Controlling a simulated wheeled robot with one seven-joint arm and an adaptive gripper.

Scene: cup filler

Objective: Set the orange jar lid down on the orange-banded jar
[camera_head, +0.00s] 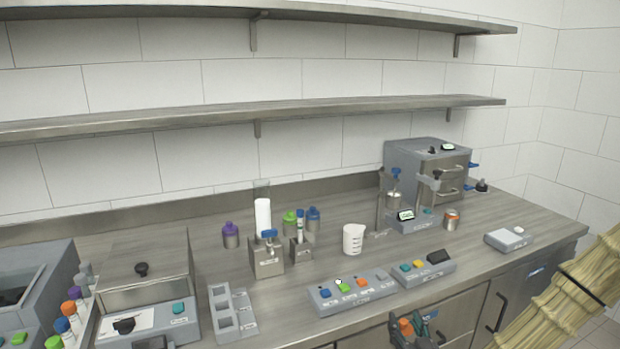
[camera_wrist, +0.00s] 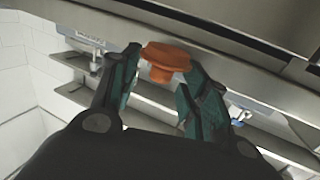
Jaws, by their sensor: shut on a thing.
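The orange jar lid (camera_wrist: 166,54) is between the green-padded fingers of my gripper (camera_wrist: 161,68) in the wrist view. It has a wide flat top and a narrower lower part. In the head view, my gripper (camera_head: 414,327) is at the bottom edge, in front of the counter's drawers, with a bit of orange from the lid (camera_head: 405,328) showing. The orange-banded jar (camera_head: 452,219) is a small metal jar standing upright at the right part of the counter, apart from my gripper.
A grey device with a screen (camera_head: 411,222) stands left of the jar. A grey scale-like box (camera_head: 508,240) is to its right. Button panels (camera_head: 425,270) lie near the front edge, and a white beaker (camera_head: 354,239) stands further left.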

